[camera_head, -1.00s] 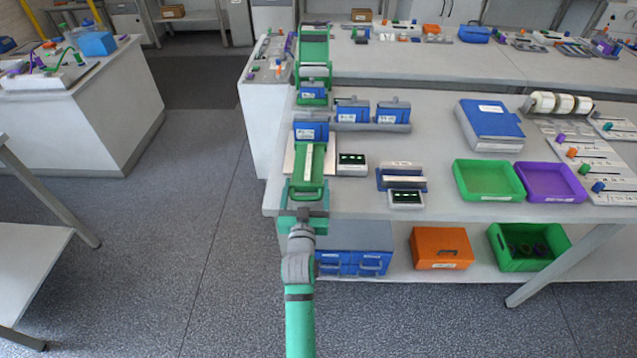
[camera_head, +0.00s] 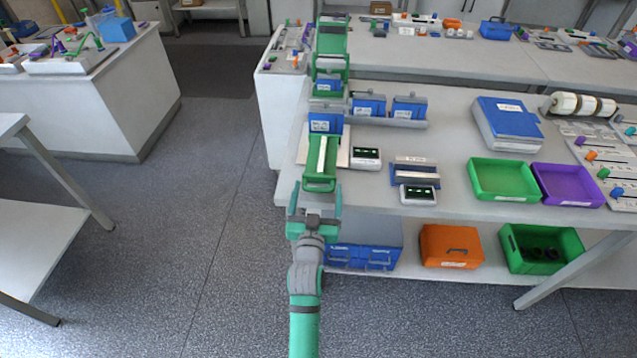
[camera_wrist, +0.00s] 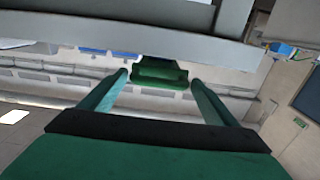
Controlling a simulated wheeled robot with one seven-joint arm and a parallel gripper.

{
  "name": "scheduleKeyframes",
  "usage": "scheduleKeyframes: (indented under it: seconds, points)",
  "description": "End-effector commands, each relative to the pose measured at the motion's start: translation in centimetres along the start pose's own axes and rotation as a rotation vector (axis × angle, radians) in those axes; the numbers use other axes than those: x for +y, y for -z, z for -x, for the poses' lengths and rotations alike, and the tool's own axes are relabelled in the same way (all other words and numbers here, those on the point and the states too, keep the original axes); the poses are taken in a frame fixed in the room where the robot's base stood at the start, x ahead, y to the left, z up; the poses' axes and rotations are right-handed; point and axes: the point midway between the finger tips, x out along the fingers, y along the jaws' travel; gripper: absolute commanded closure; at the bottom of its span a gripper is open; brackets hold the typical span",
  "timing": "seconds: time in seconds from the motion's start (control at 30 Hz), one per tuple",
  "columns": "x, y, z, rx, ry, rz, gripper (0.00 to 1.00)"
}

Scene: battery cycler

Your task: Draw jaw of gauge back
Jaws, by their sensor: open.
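A green slide with a white strip and a looped front handle (camera_head: 319,184) runs toward me from a blue block (camera_head: 325,122) on the bench. It looks like the gauge's jaw, though I cannot be sure. A small readout (camera_head: 366,157) stands to its right. My gripper (camera_head: 315,190) is open and empty at the bench's front edge, in line with the handle. In the wrist view, the green handle (camera_wrist: 160,73) shows centred between the two fingers and beyond their tips, with a gap on each side.
A blue and grey fixture (camera_head: 415,172) with another readout (camera_head: 418,195) stands to the right. Green (camera_head: 503,180) and purple (camera_head: 567,185) trays lie farther right. Blue drawers (camera_head: 360,256) and an orange box (camera_head: 450,246) sit on the lower shelf.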

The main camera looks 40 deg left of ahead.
Motion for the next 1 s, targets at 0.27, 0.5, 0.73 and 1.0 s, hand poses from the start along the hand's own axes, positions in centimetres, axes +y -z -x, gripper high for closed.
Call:
scheduleKeyframes:
  seconds: [0.27,0.5,0.73,1.0]
  points:
    - [0.0,-0.1,4.5,-0.002,-0.001,0.0,0.18]
    - [0.0,0.0,6.3,0.0,0.0,0.0,0.18]
    - [0.0,0.1,6.5,0.001,0.0,0.0,0.18]
    - [0.0,0.0,6.5,0.0,0.0,0.0,0.18]
